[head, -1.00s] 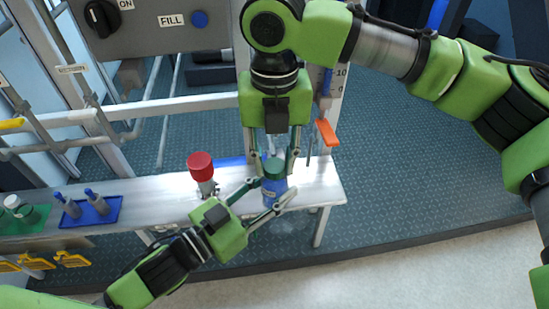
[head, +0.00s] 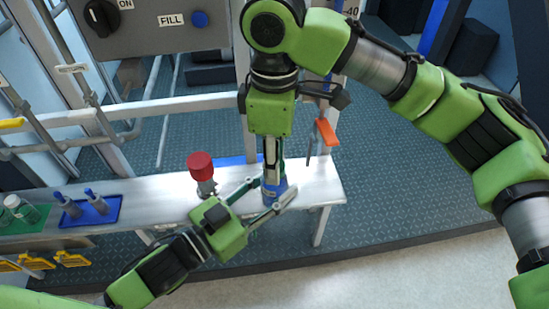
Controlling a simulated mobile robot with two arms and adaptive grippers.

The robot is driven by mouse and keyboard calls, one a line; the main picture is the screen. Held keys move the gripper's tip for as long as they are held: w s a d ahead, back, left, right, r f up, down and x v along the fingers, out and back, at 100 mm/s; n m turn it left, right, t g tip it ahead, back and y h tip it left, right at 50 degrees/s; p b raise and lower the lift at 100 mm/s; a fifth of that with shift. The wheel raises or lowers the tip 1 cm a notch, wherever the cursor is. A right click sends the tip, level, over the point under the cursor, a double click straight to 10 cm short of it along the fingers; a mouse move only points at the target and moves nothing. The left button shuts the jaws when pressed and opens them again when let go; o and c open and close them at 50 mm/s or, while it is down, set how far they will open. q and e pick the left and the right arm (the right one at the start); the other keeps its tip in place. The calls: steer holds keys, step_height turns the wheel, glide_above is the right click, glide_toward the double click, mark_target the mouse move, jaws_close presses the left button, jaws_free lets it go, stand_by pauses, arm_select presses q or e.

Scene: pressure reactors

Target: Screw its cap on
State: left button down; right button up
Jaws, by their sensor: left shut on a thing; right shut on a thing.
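A blue bottle (head: 275,192) stands upright near the right end of the white bench. My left gripper (head: 271,197) comes in from the lower left and is shut around the bottle's body. My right gripper (head: 272,176) points straight down above the bottle and is shut at its top. Its fingers are seen edge-on, one behind the other, and hide the green cap there. I cannot tell how far the cap is seated.
A red knob (head: 200,166) on a metal fitting stands left of the bottle. An orange lever (head: 327,132) hangs behind on the right. The bench's right end is clear.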

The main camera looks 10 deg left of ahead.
steer(key=m, duration=1.2)
steer(key=shift+m, duration=0.4)
steer(key=o, duration=1.3)
step_height(320, 180, up, 12)
steer(key=shift+w, duration=0.1)
